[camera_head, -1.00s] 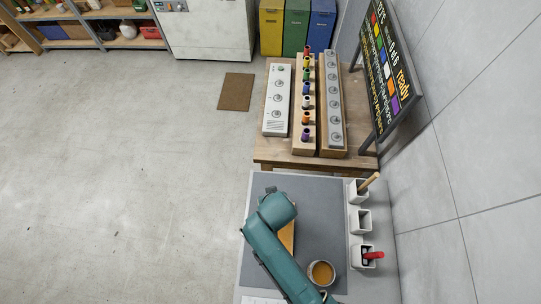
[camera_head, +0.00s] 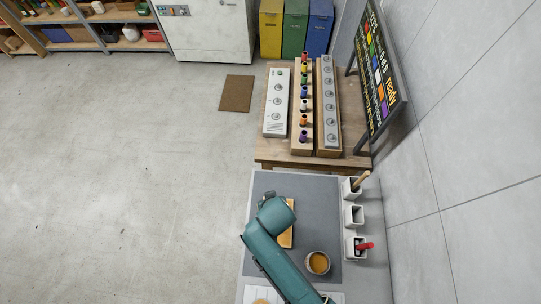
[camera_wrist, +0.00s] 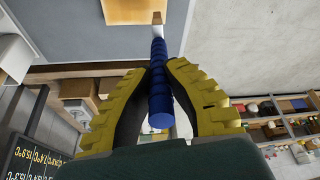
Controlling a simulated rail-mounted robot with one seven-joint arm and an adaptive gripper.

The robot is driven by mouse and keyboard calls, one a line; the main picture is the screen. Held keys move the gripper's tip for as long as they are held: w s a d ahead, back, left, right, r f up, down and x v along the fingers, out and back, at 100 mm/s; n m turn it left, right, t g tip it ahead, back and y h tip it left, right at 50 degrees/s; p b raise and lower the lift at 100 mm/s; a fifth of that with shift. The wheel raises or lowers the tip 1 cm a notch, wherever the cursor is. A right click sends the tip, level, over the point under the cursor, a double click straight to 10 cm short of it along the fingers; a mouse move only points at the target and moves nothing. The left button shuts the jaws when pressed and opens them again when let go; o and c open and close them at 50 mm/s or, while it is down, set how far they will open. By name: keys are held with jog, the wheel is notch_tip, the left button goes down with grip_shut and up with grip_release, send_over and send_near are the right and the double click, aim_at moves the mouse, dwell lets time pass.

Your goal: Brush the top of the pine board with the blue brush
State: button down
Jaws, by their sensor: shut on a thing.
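The pine board (camera_head: 287,238) lies on the grey mat in the head view, partly hidden behind my arm. In the wrist view the board (camera_wrist: 125,11) shows at the top edge, cut off by the frame. My gripper (camera_wrist: 158,75) has yellow ridged fingers shut on the handle of the blue brush (camera_wrist: 159,95). The brush's pale tip end points toward the board and overlaps its lower right corner in the picture; I cannot tell if it touches. In the head view the brush and fingers are hidden by my arm.
A bowl of amber liquid (camera_head: 318,263) stands right of the board. White holders (camera_head: 354,215) line the mat's right side, with a wooden-handled tool and a red-handled tool in two. A wooden table (camera_head: 345,156) with knob panels and coloured pegs stands behind.

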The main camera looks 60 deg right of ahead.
jog(key=shift+r, duration=0.9)
jog(key=c, duration=1.7)
grip_release()
grip_shut()
